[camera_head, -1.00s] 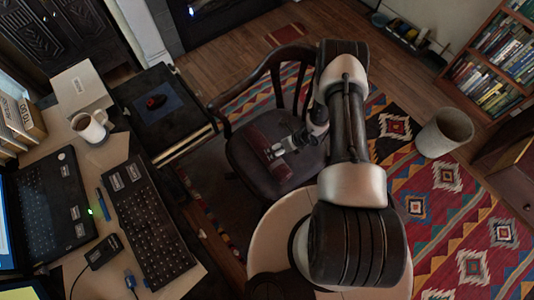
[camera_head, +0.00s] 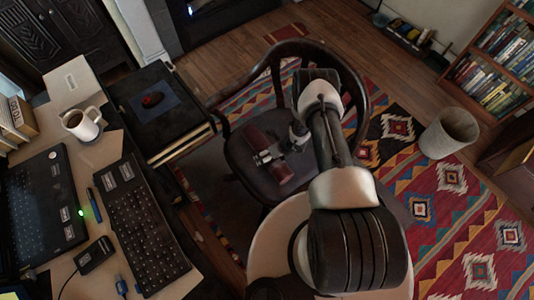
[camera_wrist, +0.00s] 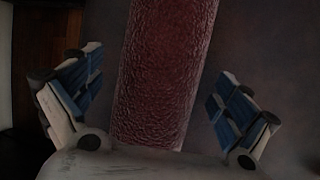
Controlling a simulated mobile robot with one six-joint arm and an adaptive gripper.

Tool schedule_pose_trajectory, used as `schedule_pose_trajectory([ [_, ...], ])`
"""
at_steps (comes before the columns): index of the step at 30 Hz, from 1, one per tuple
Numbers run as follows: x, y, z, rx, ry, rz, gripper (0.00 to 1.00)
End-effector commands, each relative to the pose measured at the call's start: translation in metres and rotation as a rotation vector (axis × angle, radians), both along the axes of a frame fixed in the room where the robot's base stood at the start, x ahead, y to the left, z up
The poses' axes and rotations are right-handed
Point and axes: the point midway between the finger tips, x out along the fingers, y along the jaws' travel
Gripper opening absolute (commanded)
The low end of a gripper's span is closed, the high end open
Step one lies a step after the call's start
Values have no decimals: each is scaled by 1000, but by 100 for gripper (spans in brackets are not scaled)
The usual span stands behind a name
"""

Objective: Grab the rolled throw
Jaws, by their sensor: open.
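The rolled throw (camera_head: 256,138) is a dark red roll lying on the seat of the dark wooden chair (camera_head: 240,163). In the wrist view the throw (camera_wrist: 165,70) runs lengthwise up the picture, between the two fingers. My gripper (camera_head: 267,156) is over the throw's middle and hides part of it in the head view. In the wrist view my gripper (camera_wrist: 157,95) is open, with a blue-padded finger on each side of the throw. A gap shows on both sides. The throw's near end is hidden by the gripper body.
The chair's curved back (camera_head: 285,48) and armrests rise around the seat. A desk with a keyboard (camera_head: 150,225) and white mug (camera_head: 82,123) is at the left. A black cabinet (camera_head: 165,125) stands beside the chair. A grey bin (camera_head: 448,132) stands on the patterned rug (camera_head: 425,190).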

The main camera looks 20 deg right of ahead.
Motion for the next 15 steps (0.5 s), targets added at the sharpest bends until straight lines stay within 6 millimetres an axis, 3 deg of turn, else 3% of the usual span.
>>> schedule_pose_trajectory([
  [4, 0, 0, 1, 0, 0, 0, 96],
  [15, 0, 0, 1, 0, 0, 1, 71],
])
